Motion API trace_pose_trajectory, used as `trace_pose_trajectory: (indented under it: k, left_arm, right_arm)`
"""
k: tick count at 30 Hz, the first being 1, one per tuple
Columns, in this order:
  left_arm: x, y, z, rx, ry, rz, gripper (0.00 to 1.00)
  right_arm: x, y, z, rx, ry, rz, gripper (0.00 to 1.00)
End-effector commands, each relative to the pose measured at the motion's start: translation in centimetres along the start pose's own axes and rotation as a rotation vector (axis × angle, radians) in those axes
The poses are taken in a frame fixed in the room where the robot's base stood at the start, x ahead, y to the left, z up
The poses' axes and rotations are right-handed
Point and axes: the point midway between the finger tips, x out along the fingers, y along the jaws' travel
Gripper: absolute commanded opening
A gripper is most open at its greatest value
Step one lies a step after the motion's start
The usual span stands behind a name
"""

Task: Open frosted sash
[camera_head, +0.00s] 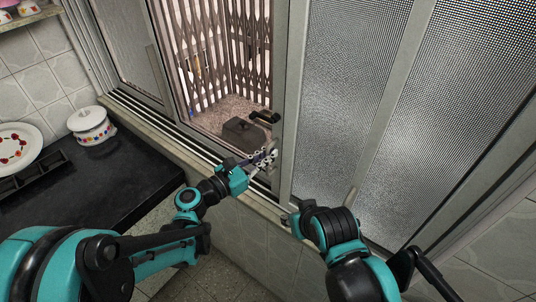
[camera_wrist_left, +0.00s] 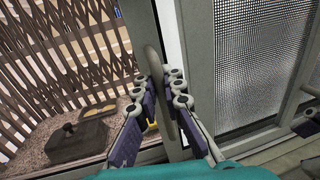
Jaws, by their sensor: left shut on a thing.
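A frosted sash (camera_head: 350,85) fills the window right of the opening; it also shows in the wrist view (camera_wrist_left: 255,65). Its grey frame stands upright beside the clear part of the window. A curved grey handle (camera_wrist_left: 154,62) stands on an upright stile at the edge of the clear part. My left gripper (camera_head: 268,158) is shut on this handle, its fingers (camera_wrist_left: 161,88) on either side of it. I cannot tell which sash the stile belongs to. My right arm ends at its wrist near the sill (camera_head: 290,222); its fingers are not clear.
A dark counter (camera_head: 100,185) at left holds a white lidded pot (camera_head: 90,127), a floral plate (camera_head: 17,148) and a black rack (camera_head: 35,182). Behind the window are a brown lattice grille (camera_head: 240,50) and a dark box (camera_head: 245,134). Another frosted pane (camera_head: 128,45) is at left.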

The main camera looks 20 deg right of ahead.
Motion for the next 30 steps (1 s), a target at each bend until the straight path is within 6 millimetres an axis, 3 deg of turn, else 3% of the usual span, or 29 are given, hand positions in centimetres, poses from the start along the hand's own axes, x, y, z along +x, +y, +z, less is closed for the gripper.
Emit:
trace_pose_trajectory:
  k: [5,11,30]
  left_arm:
    - [-0.4,2.0,0.0,0.000,0.000,0.008,0.00]
    - [-1.4,7.0,-0.1,0.000,-0.001,0.014,0.00]
    - [-5.9,28.8,0.1,-0.001,-0.002,0.011,0.00]
  right_arm:
    - [0.2,0.0,0.1,0.000,0.000,0.000,0.35]
    - [0.6,0.0,0.5,0.000,0.000,0.000,0.35]
    - [1.3,0.0,0.9,0.000,0.000,0.000,0.35]
